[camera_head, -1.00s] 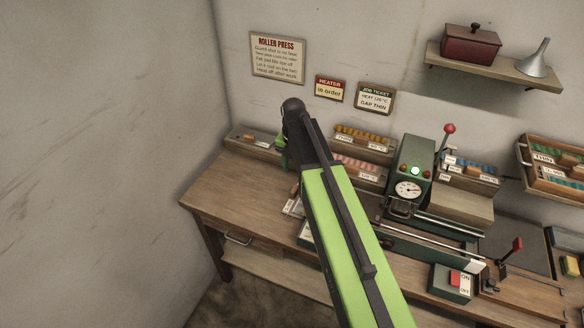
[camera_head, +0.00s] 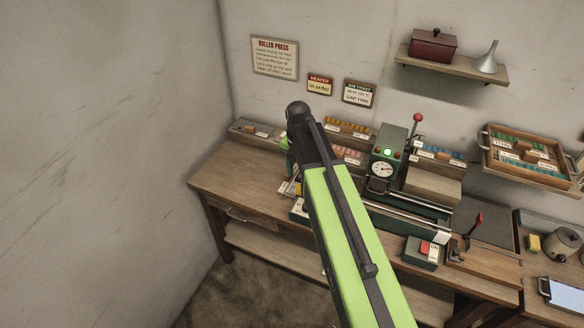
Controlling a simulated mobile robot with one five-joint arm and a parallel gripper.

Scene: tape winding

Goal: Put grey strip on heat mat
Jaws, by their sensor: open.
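My gripper (camera_head: 287,150) is over the left part of the bench, beside the trays. Only a little of it shows past my arm, and its fingertips are mostly hidden. I see nothing held in it. I cannot pick out a grey strip for certain; a low tray (camera_head: 257,131) at the back left holds small pieces too small to tell. A dark flat slab (camera_head: 488,221) lies on the bench right of the roller press; I cannot tell whether it is the heat mat. The green press (camera_head: 386,155) has a dial, a lit green lamp and a red-knobbed lever.
My arm covers the middle of the bench (camera_head: 235,185). Sample trays (camera_head: 349,127) line the back. A wooden rack (camera_head: 527,157) and a shelf (camera_head: 452,68) are on the wall.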

